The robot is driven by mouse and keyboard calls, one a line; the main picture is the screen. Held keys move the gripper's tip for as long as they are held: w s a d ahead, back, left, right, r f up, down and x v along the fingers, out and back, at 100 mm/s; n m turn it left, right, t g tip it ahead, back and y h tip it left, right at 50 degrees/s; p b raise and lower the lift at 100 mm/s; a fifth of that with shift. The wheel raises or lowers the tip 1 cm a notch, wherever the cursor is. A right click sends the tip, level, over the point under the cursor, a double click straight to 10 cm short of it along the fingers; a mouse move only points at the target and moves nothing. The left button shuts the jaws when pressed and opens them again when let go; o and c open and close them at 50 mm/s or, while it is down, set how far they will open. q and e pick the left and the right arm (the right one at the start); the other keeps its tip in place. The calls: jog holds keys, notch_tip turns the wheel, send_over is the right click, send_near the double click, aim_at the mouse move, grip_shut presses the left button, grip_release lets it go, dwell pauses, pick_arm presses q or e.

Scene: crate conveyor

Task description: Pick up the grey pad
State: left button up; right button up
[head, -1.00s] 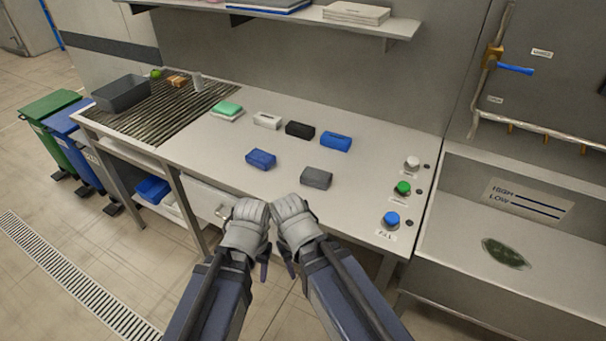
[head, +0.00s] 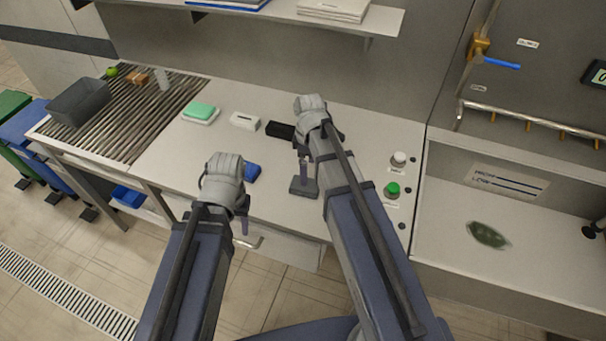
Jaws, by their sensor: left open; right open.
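The grey pad (head: 299,191) lies on the light worktop, partly covered by my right gripper and arm. My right gripper (head: 306,173) is open, pointing down with its fingers at or just above the pad; I cannot tell whether they touch it. My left gripper (head: 243,218) is open and empty, near the front edge of the worktop, to the left of the grey pad.
A blue pad (head: 252,173) lies beside my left gripper. A black pad (head: 280,130), a white pad (head: 244,121) and a green-topped pad (head: 201,112) lie farther back. Buttons (head: 392,188) stand at the right. A shelf (head: 385,22) hangs above.

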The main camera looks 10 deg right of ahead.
jog(key=shift+s+a+f+b, duration=0.1)
jog(key=shift+a+f+b, duration=0.1)
jog(key=shift+f+b, duration=1.8)
jog(key=shift+s+a+f+b, duration=0.1)
jog(key=shift+a+f+b, duration=0.1)
jog(key=shift+f+b, duration=1.8)
jog(key=shift+r, duration=0.1)
jog(key=c, duration=1.2)
jog(key=shift+r, duration=0.1)
jog(key=shift+c, duration=0.2)
notch_tip(320, 180, up, 10)
jog(key=p, duration=1)
